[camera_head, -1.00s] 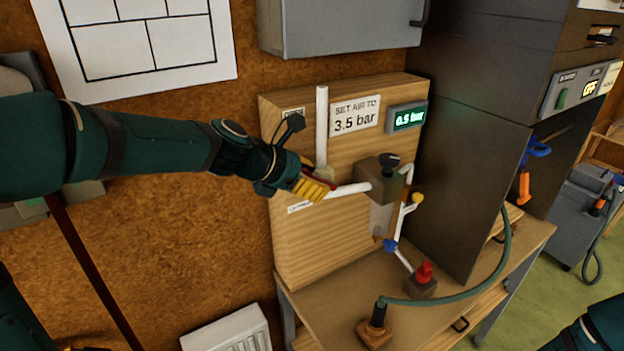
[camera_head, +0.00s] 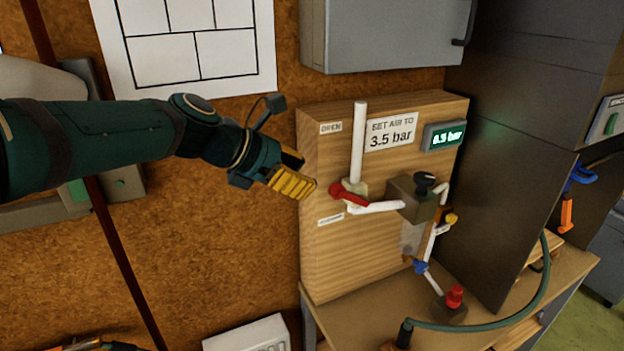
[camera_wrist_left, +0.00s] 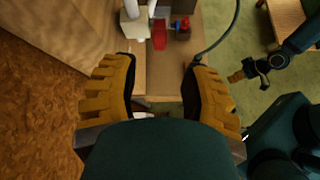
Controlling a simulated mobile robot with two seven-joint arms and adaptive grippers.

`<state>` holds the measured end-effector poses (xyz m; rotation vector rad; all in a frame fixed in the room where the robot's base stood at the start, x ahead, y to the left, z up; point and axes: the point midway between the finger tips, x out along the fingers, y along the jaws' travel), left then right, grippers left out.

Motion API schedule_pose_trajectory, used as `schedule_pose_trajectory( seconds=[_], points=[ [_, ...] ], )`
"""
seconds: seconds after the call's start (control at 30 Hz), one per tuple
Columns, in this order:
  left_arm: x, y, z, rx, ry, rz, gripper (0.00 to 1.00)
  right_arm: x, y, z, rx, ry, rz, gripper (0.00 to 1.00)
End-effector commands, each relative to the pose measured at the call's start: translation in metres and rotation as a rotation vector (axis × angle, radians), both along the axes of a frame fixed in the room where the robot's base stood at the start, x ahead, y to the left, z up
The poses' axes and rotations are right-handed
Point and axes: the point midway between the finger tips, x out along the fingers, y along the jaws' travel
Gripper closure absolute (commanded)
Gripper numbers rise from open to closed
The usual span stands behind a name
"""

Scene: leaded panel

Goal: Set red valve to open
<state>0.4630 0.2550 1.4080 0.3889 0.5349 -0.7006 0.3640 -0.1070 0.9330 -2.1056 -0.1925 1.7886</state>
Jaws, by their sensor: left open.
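The red valve handle (camera_head: 348,194) is a short lever on white pipework, mounted on a wooden board. It lies slanted, its right end lower, across the foot of the upright white pipe. An "OPEN" label (camera_head: 330,127) is above it; a lower label (camera_head: 331,220) is too small to read. My left gripper (camera_head: 306,178) is open and empty, just left of the handle and apart from it. In the left wrist view, its yellow fingers (camera_wrist_left: 165,68) are spread, with the red handle (camera_wrist_left: 159,35) beyond them. My right gripper (camera_wrist_left: 237,76) seems to show small at the right there.
A gauge (camera_head: 444,136) reads about 0.5 bar beside a "3.5 bar" sign (camera_head: 391,132). A black knob (camera_head: 424,180), yellow and blue valves and a red knob (camera_head: 454,296) are to the right and below. A grey cabinet (camera_head: 385,35) hangs above.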

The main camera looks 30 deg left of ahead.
Motion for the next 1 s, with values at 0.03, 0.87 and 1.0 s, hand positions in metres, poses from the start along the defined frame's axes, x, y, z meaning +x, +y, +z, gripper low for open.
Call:
schedule_pose_trajectory(
  seconds=[0.03, 0.87, 1.0],
  points=[
    [-0.001, 0.001, 0.001, 0.000, 0.000, 0.000, 0.54, 0.000, 0.000, 0.000, 0.000, 0.000, 0.000, 0.53],
    [-0.038, -0.021, -0.122, -0.583, -0.227, 0.017, 1.00, -0.006, 0.004, -0.105, -0.007, 0.017, 0.008, 0.53],
    [-0.043, -0.006, -0.140, -0.688, -0.353, 0.119, 1.00, -0.008, 0.005, -0.126, -0.009, 0.022, 0.010, 0.53]
  ],
)
